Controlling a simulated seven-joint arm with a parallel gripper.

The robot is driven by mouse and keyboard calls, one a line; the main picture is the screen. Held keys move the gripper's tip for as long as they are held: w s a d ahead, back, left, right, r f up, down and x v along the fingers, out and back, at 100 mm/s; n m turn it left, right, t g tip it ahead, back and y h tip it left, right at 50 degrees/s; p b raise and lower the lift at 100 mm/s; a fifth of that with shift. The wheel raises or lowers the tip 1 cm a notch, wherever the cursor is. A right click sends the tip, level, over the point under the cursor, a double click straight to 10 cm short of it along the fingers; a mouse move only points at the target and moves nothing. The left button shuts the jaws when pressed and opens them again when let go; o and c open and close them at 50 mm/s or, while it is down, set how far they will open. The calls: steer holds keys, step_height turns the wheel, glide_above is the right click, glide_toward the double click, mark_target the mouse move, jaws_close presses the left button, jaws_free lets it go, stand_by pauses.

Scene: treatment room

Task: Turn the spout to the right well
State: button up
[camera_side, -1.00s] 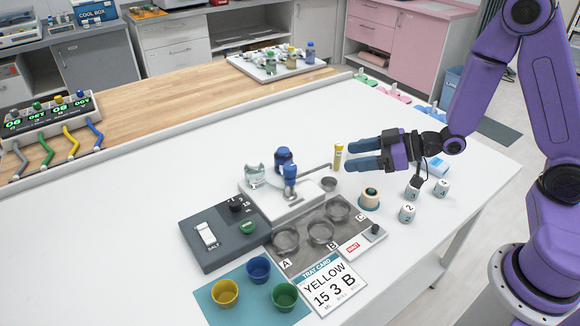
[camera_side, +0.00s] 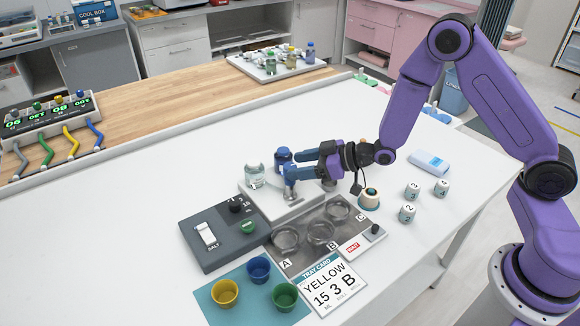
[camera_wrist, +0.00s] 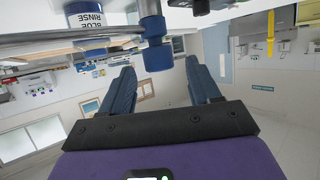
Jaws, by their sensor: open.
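In the wrist view the knob (camera_wrist: 156,52) lies just ahead of the opening between my fingers, with the grey spout tube (camera_wrist: 60,47) running off left. My gripper (camera_side: 294,163) is open, level beside the knob; I cannot tell whether it touches. The wells A (camera_side: 286,239), B (camera_side: 321,233) and C (camera_side: 338,208) look empty.
A grey box (camera_side: 222,236) with a switch stands at left. Yellow (camera_side: 225,293), blue (camera_side: 258,269) and green (camera_side: 285,296) cups are in front. A tray card (camera_side: 332,285) reads YELLOW 15 3 B.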

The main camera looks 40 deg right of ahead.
mark_target(291, 167)
steer(key=shift+x, duration=1.65)
steer(key=shift+c, duration=0.3)
jaws_close()
steer(key=shift+m+h, duration=0.3)
steer(key=shift+h, duration=0.1)
steer(key=m+t+h, duration=0.1)
steer(key=m+h, duration=0.1)
steer(key=m+t+h, duration=0.1)
steer(key=m+h, duration=0.1)
steer(key=shift+a+m+t+h, duration=0.1)
steer(key=shift+m+t+h, duration=0.2)
steer(key=shift+h, duration=0.1)
steer(key=shift+m+h, duration=1.8)
steer(key=shift+h, duration=0.3)
